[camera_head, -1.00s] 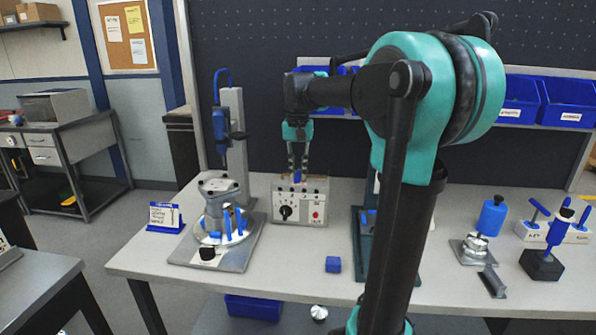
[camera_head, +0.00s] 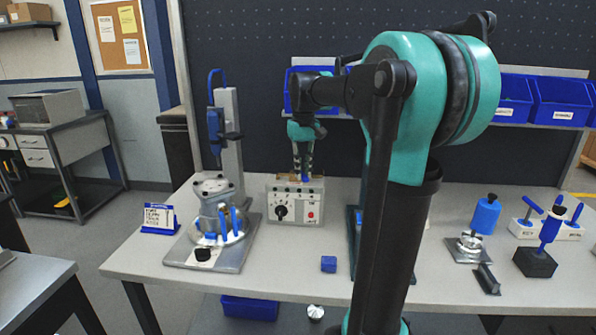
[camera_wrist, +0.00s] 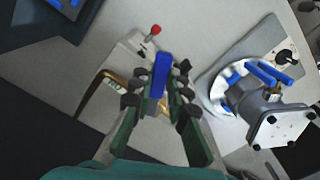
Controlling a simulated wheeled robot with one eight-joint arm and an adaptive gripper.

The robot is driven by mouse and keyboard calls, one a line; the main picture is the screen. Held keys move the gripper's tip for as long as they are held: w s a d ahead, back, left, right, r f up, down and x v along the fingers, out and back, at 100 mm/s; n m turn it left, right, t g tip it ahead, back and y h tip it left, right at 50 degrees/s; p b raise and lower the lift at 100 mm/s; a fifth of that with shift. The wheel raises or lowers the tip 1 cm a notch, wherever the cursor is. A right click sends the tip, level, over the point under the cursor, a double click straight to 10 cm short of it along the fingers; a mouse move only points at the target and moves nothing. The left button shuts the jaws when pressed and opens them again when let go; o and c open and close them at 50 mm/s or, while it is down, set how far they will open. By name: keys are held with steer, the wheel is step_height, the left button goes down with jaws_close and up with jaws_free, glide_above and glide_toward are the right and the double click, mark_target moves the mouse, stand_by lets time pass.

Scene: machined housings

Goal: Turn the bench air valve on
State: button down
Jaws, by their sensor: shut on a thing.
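The air valve's blue handle (camera_wrist: 161,72) stands between my fingers in the wrist view. In the head view only a small blue patch of it shows, at the back of the grey control box (camera_head: 295,204). A brass-coloured pipe or fitting (camera_wrist: 122,79) runs beside it in the wrist view. My gripper (camera_wrist: 157,82) is shut on the blue handle, with a finger on each side. In the head view my gripper (camera_head: 303,176) points down behind the box's top edge. The valve body is mostly hidden by my fingers and the box.
A fixture with blue clamps (camera_head: 220,222) stands left of the box and shows close by in the wrist view (camera_wrist: 262,97). A blue block (camera_head: 328,264) lies on the bench (camera_head: 270,270) in front.

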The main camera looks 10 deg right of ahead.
steer(key=d+n, duration=0.1)
steer(key=n, duration=0.1)
steer(key=w+d+n, duration=0.1)
steer(key=n, duration=0.2)
steer(key=shift+w+d+n, duration=0.2)
steer(key=shift+d+n, duration=0.1)
steer(key=shift+d, duration=0.1)
steer(key=shift+w+d+n, duration=0.3)
steer(key=shift+w+n, duration=0.05)
steer(key=shift+n, duration=0.5)
steer(key=shift+w+d+n, duration=0.25)
steer(key=shift+w+n, duration=0.1)
steer(key=shift+n, duration=0.45)
steer(key=shift+w+d+n, duration=0.3)
steer(key=shift+w+n, duration=0.05)
steer(key=shift+n, duration=0.5)
steer(key=c, duration=1.5)
jaws_free()
steer(key=shift+o, duration=0.2)
step_height(320, 180, up, 12)
steer(key=shift+c, duration=0.2)
